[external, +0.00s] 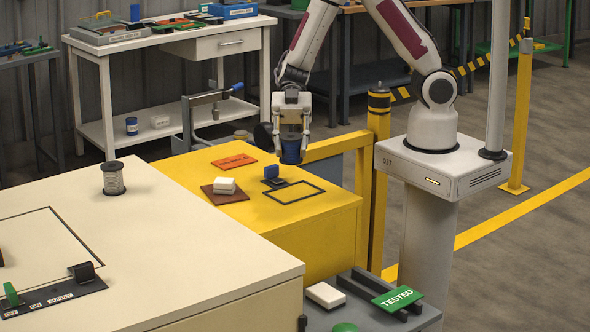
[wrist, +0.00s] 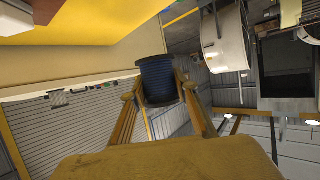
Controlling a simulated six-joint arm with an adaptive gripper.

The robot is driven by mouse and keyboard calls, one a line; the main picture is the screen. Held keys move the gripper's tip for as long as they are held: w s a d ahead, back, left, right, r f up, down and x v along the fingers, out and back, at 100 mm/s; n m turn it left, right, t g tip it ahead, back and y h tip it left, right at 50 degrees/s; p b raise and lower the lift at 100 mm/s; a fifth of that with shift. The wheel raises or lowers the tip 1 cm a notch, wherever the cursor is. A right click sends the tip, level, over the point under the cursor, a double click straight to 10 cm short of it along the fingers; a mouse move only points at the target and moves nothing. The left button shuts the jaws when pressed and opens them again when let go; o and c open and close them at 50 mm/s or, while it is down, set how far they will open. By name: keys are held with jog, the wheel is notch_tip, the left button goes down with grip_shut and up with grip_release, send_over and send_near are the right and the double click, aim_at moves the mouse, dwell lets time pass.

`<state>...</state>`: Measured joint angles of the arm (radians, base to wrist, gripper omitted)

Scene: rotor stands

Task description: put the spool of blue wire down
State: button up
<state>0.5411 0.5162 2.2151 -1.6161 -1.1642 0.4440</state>
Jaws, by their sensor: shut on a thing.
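The spool of blue wire (wrist: 157,80) is dark blue with a wider rim, and sits between the two fingers of my gripper (wrist: 160,95) in the wrist view. In the external view my gripper (external: 291,135) points down over the right back part of the yellow bench (external: 318,218). It is shut on the spool (external: 292,150), whose lower part shows below the fingers. The spool appears held above the bench top; the exact gap cannot be told. A black-outlined rectangle (external: 297,198) on the yellow top is empty, in front of the gripper.
A blue block on a black base (external: 271,172), a white block (external: 224,184) on a brown plate and an orange sign (external: 234,162) occupy the yellow top. A grey spool (external: 114,178) stands on the cream cabinet (external: 190,270). A yellow post (external: 379,180) stands right of the bench.

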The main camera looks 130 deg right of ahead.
jog(key=shift+f, duration=2.9)
jog(key=shift+f, duration=2.05)
jog(key=shift+f, duration=0.1)
jog(key=o, duration=1.2)
jog(key=shift+o, duration=0.2)
jog(key=shift+v, duration=6.05)
jog(key=shift+a, duration=0.1)
